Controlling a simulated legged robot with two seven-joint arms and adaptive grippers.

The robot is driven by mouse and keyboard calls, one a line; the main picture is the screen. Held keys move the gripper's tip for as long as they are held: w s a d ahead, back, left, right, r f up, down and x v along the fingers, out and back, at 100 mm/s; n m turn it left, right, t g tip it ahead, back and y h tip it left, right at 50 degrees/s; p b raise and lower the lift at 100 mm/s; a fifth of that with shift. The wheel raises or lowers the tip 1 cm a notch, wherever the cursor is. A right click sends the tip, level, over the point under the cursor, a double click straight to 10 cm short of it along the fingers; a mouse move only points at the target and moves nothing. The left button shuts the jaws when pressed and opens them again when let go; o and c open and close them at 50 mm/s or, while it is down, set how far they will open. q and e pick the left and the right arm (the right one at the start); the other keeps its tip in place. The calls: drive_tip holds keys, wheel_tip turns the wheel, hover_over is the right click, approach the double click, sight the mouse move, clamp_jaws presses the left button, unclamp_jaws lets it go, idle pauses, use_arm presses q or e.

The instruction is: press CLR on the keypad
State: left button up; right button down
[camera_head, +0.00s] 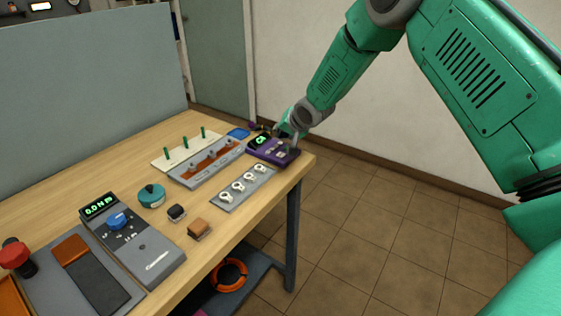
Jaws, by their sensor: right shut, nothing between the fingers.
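The keypad (265,152) is a purple box with a small green-lit display, lying at the far right corner of the wooden table. My right gripper (285,134) is at the keypad, its arm coming in from the upper right. It is shut and empty, and it hides part of the keypad's far right side. The keys are too small to read, so I cannot pick out CLR. I cannot tell whether the fingertips touch the keypad. My left gripper is not in view.
A grey tray with white rings (243,187) lies just in front of the keypad. A grey rack with brown parts (207,163) and a board with green pegs (186,148) stand to its left. A meter (133,243) is nearer. The table's right edge is close to the keypad.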

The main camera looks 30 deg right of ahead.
sight(276, 152)
wheel_tip(276, 152, down, 4)
drive_tip(key=shift+a+f+b, duration=0.1)
drive_tip(key=shift+b, duration=0.8)
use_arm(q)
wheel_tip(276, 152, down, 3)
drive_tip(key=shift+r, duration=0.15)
use_arm(e)
drive_tip(key=shift+f, duration=0.1)
idle(0.3)
drive_tip(key=shift+f, duration=0.2)
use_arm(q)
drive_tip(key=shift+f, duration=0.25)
use_arm(e)
drive_tip(key=shift+s+f, duration=0.1)
drive_tip(key=shift+f, duration=0.3)
idle(0.4)
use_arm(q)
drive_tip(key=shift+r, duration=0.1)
use_arm(e)
drive_tip(key=shift+r, duration=0.15)
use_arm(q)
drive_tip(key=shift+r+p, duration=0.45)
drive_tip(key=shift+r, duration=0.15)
use_arm(e)
drive_tip(key=shift+r, duration=0.75)
